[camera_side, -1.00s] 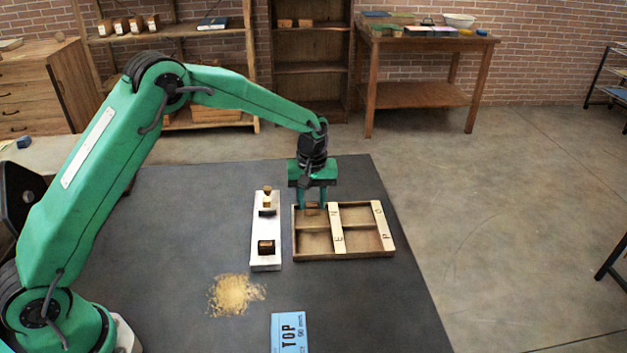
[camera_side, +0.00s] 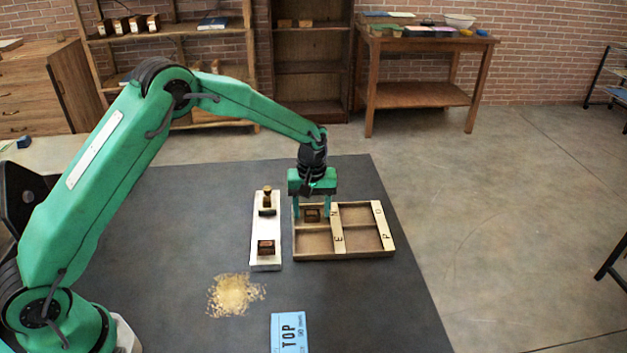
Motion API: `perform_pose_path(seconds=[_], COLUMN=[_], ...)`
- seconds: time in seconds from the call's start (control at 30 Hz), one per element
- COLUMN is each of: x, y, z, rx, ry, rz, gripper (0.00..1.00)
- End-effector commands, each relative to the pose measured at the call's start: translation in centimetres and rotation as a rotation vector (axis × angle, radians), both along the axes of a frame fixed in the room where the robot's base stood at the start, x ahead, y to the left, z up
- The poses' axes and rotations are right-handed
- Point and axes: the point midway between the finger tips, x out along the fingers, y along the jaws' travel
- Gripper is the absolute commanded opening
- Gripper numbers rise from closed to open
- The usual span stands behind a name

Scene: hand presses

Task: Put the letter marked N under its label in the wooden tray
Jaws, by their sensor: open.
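The wooden tray (camera_side: 344,257) has several compartments and two pale label strips. The strip at its middle (camera_side: 338,238) carries N at the far end and E at the near end; the right strip (camera_side: 383,227) carries O and P. A small brown letter block (camera_side: 312,216) sits in the far left compartment, left of the N label. Its marking is too small to read. My gripper (camera_side: 312,213) is open, its fingers down in that compartment on either side of the block, with a gap around it.
A pale narrow board (camera_side: 265,227) left of the tray holds a knobbed piece (camera_side: 267,196), a dark piece (camera_side: 267,211) and a brown block (camera_side: 266,247). A heap of tan crumbs (camera_side: 234,295) and a blue TOP card (camera_side: 289,332) lie nearer. The dark mat is clear elsewhere.

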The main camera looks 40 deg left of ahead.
Motion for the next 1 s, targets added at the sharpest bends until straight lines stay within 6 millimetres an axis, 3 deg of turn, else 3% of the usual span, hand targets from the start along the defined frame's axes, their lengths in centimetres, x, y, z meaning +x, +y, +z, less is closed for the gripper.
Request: perform_pose_path(seconds=[0.37, 1.0], x=[0.1, 0.1], y=[0.0, 0.0], z=[1.5, 10.8], rx=[0.000, 0.000], ry=[-0.001, -0.003], rz=[0.000, 0.000], gripper=[0.57, 0.57])
